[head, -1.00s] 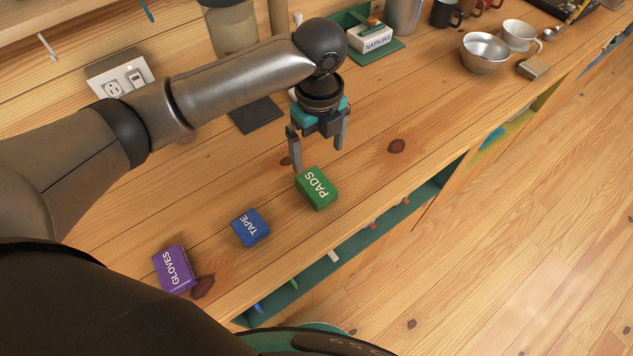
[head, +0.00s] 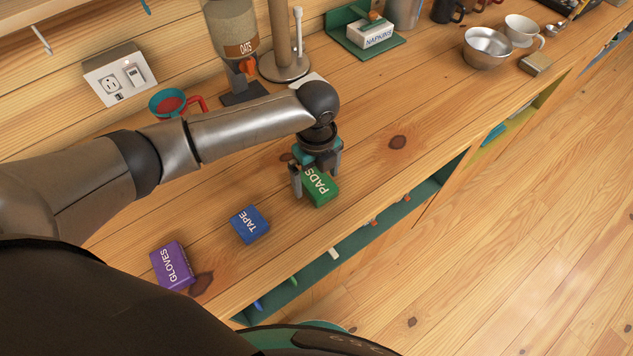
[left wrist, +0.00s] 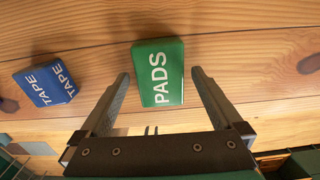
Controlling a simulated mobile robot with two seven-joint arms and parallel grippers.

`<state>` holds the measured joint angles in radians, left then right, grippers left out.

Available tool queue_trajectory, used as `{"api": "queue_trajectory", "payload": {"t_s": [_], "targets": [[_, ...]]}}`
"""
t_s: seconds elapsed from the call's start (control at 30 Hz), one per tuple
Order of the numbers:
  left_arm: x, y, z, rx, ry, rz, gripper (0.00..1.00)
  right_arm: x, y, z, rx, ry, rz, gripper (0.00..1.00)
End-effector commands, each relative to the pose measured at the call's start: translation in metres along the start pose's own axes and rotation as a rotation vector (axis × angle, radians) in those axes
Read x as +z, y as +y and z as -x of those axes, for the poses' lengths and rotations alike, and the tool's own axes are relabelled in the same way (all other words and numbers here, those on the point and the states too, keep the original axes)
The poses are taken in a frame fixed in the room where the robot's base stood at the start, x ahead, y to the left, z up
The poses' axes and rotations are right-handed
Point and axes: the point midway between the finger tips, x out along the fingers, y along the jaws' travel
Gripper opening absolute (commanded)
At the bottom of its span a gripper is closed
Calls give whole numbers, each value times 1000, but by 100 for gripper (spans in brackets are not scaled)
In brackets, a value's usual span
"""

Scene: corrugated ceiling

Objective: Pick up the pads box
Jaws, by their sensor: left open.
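The green pads box (head: 321,187) lies on the wooden counter near its front edge, with white PADS lettering. My left gripper (head: 317,180) is low over it and open, with a finger on either side of the box in the head view. In the left wrist view the pads box (left wrist: 158,72) shows between and beyond the fingertips of the open left gripper (left wrist: 160,75), with a gap on both sides. The gripper hides part of the box's far side in the head view. My right gripper is not in view.
A blue tape box (head: 250,224) and a purple gloves box (head: 172,266) lie to the left along the counter. A metal bowl (head: 487,48) and a napkins box (head: 370,34) stand farther back. The counter right of the pads box is clear.

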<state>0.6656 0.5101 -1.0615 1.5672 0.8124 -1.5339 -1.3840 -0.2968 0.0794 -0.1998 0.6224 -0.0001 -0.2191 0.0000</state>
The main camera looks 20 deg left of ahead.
Motion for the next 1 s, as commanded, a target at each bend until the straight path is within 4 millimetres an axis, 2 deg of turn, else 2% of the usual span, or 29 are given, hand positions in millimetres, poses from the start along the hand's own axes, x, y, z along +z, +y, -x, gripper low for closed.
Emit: {"api": "queue_trajectory", "payload": {"t_s": [0.07,0.17,0.8,1.0], "targets": [[0,0,0,0,0,0,100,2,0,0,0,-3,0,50],[0,0,0,0,0,0,90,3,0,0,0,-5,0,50],[0,0,1,0,0,1,18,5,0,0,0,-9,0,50],[0,0,1,0,0,1,18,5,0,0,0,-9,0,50]]}}
